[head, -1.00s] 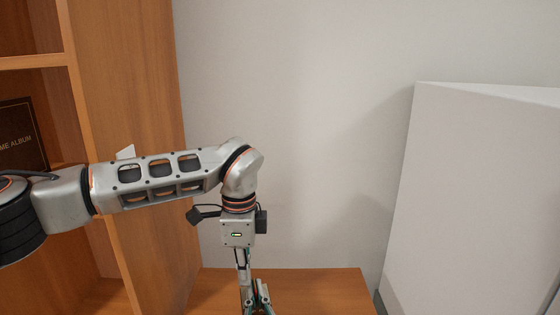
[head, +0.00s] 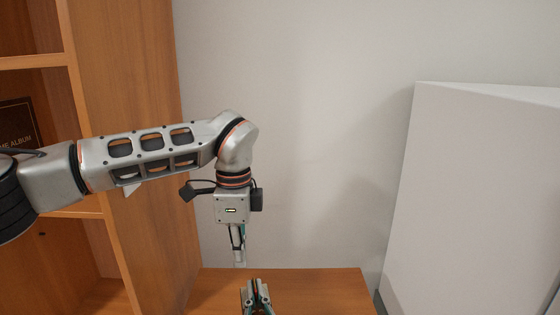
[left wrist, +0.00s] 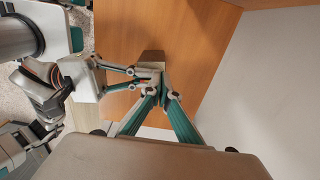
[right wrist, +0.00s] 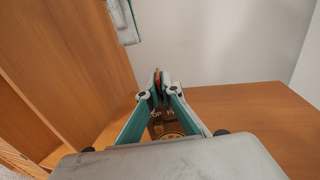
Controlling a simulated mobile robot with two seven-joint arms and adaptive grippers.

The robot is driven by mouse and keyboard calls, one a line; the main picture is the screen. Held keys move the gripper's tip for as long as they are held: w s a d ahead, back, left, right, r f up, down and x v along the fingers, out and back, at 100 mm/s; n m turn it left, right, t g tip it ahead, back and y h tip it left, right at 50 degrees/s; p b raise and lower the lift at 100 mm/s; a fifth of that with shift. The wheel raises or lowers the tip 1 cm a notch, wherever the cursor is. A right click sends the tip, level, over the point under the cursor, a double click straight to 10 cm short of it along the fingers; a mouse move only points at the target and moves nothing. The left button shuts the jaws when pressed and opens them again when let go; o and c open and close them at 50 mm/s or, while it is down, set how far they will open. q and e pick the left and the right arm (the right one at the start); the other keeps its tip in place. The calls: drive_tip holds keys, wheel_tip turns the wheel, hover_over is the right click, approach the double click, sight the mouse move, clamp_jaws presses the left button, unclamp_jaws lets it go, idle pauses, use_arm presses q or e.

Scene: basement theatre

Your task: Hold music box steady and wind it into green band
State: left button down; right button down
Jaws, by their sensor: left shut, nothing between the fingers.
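My left gripper (head: 239,258) points down and is shut and empty, above the wooden surface. It also shows at the top of the right wrist view (right wrist: 125,22) and in the left wrist view (left wrist: 161,92). My right gripper (head: 256,287) is lower, at the bottom edge of the head view. In the right wrist view its fingertips (right wrist: 159,88) are close together, with a small reddish part between them. A brown box with a round dial, apparently the music box (right wrist: 168,127), shows between and beneath the fingers, partly hidden. I cannot tell whether they grip it.
The wooden surface (head: 320,287) has free room to the right. A wooden shelf unit (head: 135,120) with a dark album (head: 17,124) stands at the left. A white panel (head: 475,190) stands at the right, and a plain wall (head: 300,120) is behind.

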sight(255, 290)
use_arm(q)
drive_tip(key=shift+r, duration=0.65)
drive_tip(key=shift+s, duration=0.15)
wheel_tip(255, 290, down, 6)
drive_tip(key=s, duration=0.2)
drive_tip(key=shift+s+a, duration=0.15)
drive_tip(key=shift+s, duration=0.1)
drive_tip(key=shift+w+d, duration=0.25)
drive_tip(key=shift+d, duration=0.3)
idle(1.2)
drive_tip(key=shift+w+a, duration=0.1)
drive_tip(key=shift+w, duration=0.5)
